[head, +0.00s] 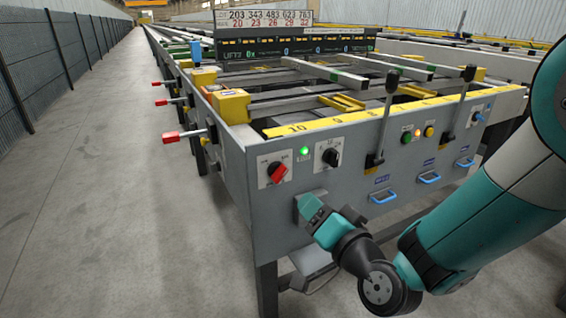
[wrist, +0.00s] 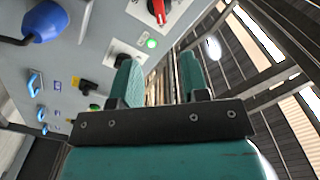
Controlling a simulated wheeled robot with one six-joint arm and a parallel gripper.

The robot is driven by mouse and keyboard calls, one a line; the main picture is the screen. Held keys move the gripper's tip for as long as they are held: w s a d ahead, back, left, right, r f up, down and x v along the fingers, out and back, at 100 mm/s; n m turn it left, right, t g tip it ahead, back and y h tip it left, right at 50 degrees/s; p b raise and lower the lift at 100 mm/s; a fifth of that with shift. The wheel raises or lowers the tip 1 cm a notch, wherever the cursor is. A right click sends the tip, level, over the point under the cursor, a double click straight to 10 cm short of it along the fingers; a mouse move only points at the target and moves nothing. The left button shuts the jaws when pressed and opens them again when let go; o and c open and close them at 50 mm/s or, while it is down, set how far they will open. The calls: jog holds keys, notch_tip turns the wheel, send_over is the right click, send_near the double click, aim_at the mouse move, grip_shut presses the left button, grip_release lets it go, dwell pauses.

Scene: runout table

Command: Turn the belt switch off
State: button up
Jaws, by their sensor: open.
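Two rotary switches sit on the grey front panel (head: 350,185). One has a red handle (head: 277,172), turned diagonally, on a white plate at the panel's left. The other has a black handle (head: 330,157) to its right. Their labels are too small to read, so I cannot tell which is the belt switch. A lit green lamp (head: 304,151) is between them. My gripper (head: 309,205) is below the switches, close to the panel. In the wrist view my gripper (wrist: 160,78) has its fingers apart with nothing between them. The red handle (wrist: 157,10) shows at the top there.
Two black levers (head: 391,82) stand at the table's front edge, right of the switches. Blue handles (head: 383,197) stick out low on the panel. Red-tipped levers (head: 171,137) jut from the left side. The floor at left (head: 100,190) is clear up to the fence.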

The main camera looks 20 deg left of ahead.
jog(key=p, duration=0.8)
send_near(283, 175)
jog(key=x, duration=0.3)
jog(key=b+x, duration=0.1)
jog(key=x, duration=0.6)
grip_shut()
